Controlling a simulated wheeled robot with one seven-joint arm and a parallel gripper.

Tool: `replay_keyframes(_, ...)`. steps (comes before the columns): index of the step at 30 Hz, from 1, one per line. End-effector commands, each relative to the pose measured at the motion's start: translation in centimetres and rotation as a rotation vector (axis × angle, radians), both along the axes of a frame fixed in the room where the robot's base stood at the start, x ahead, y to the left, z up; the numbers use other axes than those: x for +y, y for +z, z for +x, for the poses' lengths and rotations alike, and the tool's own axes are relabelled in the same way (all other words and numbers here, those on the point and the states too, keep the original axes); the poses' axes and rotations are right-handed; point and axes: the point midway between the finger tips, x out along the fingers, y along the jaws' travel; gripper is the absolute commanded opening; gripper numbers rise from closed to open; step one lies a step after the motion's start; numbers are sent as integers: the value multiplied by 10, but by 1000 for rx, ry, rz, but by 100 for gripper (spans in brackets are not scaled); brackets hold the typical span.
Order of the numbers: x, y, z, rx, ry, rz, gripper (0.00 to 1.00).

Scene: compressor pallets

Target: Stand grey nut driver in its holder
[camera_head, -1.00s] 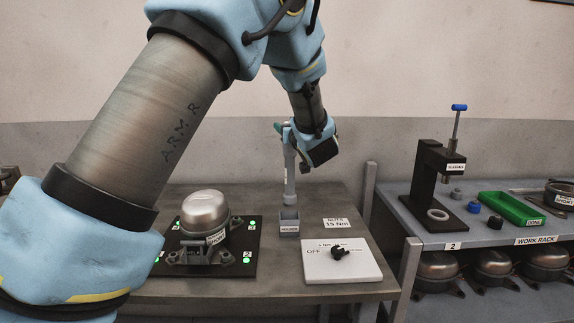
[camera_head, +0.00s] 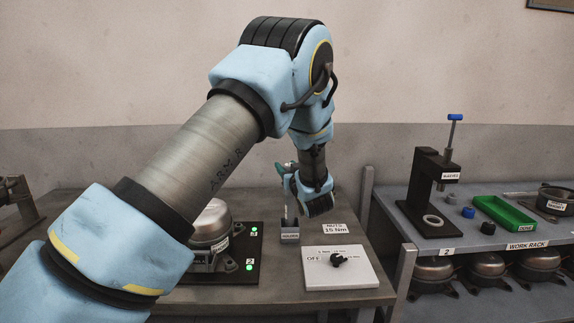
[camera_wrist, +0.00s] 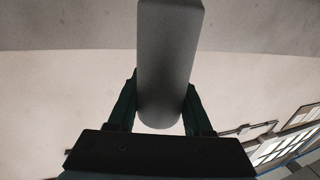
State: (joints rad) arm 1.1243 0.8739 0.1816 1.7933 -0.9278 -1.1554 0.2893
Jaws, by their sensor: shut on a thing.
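The grey nut driver (camera_wrist: 168,60) is between the two dark green fingers of my gripper (camera_wrist: 160,105) in the wrist view, as a thick grey cylinder. In the head view my gripper (camera_head: 285,172) is just above the holder, with the driver upright under it. The small grey holder (camera_head: 290,237) stands on the bench, marked with a white label. The driver's lower shaft meets the holder's top and its bottom end is hidden, seemingly inside. I cannot tell how deep it sits.
A compressor (camera_head: 211,226) on a dark pallet with green lights stands left, partly behind my arm. A white dial board (camera_head: 340,270) lies right of the holder, with a nuts label (camera_head: 334,230) behind it. A work rack (camera_head: 480,236) with a press and green tray (camera_head: 503,212) stands at right.

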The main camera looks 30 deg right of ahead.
Motion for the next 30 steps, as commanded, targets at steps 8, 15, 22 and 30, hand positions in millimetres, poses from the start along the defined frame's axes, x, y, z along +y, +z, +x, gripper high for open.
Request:
replay_keyframes(8, 0, 0, 0, -3, 0, -2, 0)
replay_keyframes(15, 0, -4, 0, 0, 0, -1, 63)
replay_keyframes(22, 0, -4, 0, 0, 0, -1, 80)
replay_keyframes(30, 0, 2, 0, -1, 0, -1, 80)
